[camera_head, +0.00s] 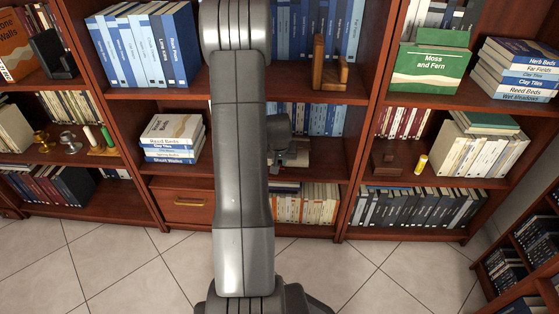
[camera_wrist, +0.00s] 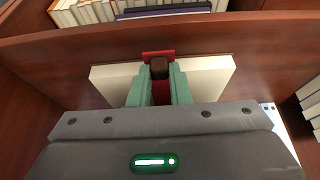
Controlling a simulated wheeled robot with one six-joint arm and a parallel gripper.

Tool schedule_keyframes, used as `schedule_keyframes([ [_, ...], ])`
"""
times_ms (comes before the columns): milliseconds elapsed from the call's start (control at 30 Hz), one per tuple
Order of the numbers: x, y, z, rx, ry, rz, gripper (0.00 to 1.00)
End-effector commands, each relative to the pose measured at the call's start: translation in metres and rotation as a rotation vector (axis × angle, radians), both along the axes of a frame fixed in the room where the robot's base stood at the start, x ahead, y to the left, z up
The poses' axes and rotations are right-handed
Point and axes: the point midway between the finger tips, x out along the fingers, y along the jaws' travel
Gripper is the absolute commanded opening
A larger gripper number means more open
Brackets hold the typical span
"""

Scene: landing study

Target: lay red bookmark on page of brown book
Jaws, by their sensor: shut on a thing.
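My gripper (camera_wrist: 160,82) shows in the wrist view with its two green fingers close together on the red bookmark (camera_wrist: 158,54). The bookmark's red end sticks out past the fingertips, and a dark brown piece sits between the fingers. Cream pages of the open book (camera_wrist: 212,76) spread to both sides behind the fingers; its brown cover is not clear. The bookmark is over the middle of the pages; I cannot tell whether it touches them. In the head view my arm hides most of the gripper and book, in the middle bookcase.
A shelf board edge (camera_wrist: 60,38) crosses beyond the book, with more books below it. A stack of blue and white books (camera_head: 174,139) stands left of my arm on the same shelf. A wooden bookend (camera_head: 326,68) is on the shelf above.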

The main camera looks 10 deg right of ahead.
Motion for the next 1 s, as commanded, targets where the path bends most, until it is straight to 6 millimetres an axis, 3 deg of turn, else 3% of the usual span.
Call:
schedule_keyframes([
  [533, 0.0001, 0.0, -0.0049, 0.0, 0.0, 0.0, 0.0],
  [567, 0.0001, 0.0, -0.0047, 0.0, 0.0, 0.0, 0.19],
  [700, 0.0001, 0.0, -0.0041, 0.0, 0.0, 0.0, 0.42],
  [1000, -0.0005, 0.0001, -0.0019, 0.0, 0.0, 0.0, 0.42],
])
